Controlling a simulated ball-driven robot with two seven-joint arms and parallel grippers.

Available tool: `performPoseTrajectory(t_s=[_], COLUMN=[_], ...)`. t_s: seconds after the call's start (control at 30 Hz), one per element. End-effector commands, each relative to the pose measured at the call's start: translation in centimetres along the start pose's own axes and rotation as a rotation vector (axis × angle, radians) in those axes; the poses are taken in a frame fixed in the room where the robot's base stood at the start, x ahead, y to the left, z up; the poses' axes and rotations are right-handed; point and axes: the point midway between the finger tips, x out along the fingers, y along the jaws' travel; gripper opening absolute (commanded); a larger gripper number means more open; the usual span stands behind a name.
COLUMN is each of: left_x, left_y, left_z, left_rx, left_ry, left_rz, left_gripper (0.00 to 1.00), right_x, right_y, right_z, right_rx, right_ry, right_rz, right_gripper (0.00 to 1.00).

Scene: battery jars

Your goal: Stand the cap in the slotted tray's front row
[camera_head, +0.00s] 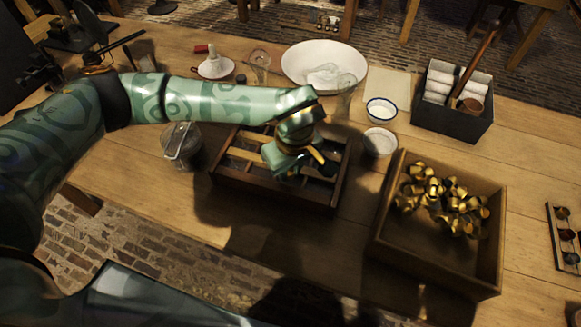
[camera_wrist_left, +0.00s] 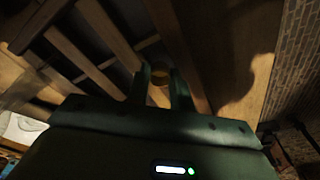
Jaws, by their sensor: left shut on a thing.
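The slotted tray (camera_head: 272,201) is a dark wooden box with pale slats, in the middle of the table in the head view. Its slats (camera_wrist_left: 98,22) also show in the wrist view. My left gripper (camera_head: 318,162) is over the right part of the tray, and its arm hides some slots. In the wrist view my left gripper (camera_wrist_left: 161,76) is shut on a small brass-coloured cap (camera_wrist_left: 160,90), dim between the fingers. The cap is hidden in the head view. I cannot tell whether it touches the tray. My right gripper is not in view.
A wooden box (camera_head: 377,232) of several gold caps (camera_head: 440,197) stands right of the tray. A glass jar (camera_head: 182,150) stands left. Behind are small bowls (camera_head: 380,141), a large white bowl (camera_head: 300,60) and a black box (camera_head: 440,118) with white rolls.

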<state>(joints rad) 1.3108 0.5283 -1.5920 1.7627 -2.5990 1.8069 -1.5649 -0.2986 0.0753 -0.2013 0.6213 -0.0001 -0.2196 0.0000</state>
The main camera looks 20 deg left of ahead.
Motion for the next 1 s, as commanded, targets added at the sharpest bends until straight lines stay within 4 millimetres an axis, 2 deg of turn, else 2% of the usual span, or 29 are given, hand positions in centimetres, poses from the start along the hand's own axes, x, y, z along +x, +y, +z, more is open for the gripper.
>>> performPoseTrajectory(t_s=[0.17,0.63,0.67,0.73,1.0], left_x=[-0.2,1.1,1.1,1.1,1.4], left_y=[0.1,0.0,0.0,-0.1,-0.3], left_z=[0.0,0.2,0.2,0.2,0.3], left_rx=[0.0,0.001,0.001,0.001,0.0], left_ry=[0.001,0.0,0.0,-0.001,-0.003], left_rz=[0.002,0.0,0.0,-0.002,-0.01], left_gripper=[0.01,0.01,0.25,0.44,0.44], right_x=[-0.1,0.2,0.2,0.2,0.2], right_y=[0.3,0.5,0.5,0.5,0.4], right_z=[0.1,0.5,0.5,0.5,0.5], right_rx=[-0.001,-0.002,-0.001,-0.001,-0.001], right_ry=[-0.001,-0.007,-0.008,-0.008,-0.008], right_rz=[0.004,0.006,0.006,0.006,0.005], right_gripper=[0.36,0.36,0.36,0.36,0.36])
